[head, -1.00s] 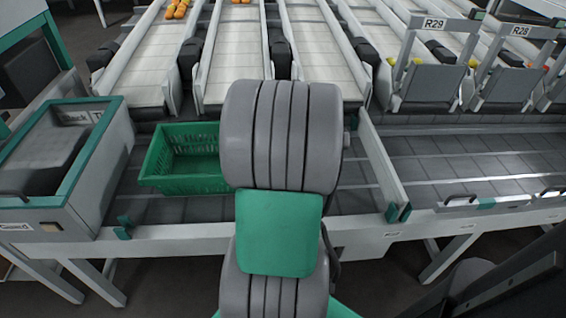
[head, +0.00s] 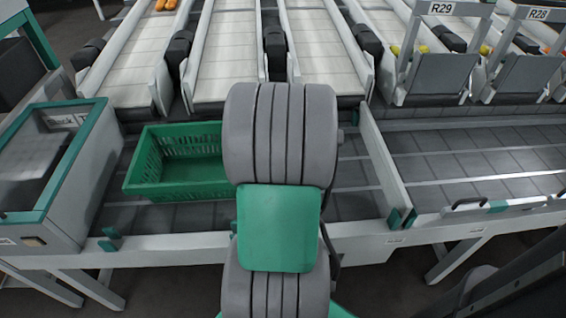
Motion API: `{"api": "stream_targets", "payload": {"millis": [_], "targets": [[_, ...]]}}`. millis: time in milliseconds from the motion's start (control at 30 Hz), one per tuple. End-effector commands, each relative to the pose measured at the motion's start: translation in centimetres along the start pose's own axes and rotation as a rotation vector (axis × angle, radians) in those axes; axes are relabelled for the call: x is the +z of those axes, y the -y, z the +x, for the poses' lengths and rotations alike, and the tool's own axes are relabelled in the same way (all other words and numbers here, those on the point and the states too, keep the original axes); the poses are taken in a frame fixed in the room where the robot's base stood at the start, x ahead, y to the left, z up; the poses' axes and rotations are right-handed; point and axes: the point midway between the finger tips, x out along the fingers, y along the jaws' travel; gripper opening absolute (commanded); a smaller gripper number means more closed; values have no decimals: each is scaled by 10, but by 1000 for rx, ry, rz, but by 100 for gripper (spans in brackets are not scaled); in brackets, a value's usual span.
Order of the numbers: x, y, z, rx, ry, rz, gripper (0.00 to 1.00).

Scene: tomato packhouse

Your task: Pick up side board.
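A light board with a dark handle (head: 490,207) lies along the front rail at the right. A second dark handle shows at the right picture edge. A long white divider board (head: 383,165) stands on edge across the roller bed, with green brackets at its near end. I cannot tell from the picture which of these is the side board. My arm fills the middle of the view. My gripper is not seen, so its state is hidden.
A green crate (head: 160,190) sits on the bed left of my arm, seemingly empty. A grey box with green rim (head: 92,150) stands at far left. White conveyor lanes (head: 225,55) and gates R29 (head: 433,75) and R28 (head: 520,75) lie behind. The right bed is clear.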

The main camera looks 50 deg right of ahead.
Motion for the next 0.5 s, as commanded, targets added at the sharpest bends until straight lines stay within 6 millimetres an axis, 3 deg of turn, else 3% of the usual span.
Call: {"api": "stream_targets", "payload": {"millis": [200, 500], "targets": [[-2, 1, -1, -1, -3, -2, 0], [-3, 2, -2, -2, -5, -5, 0]]}}
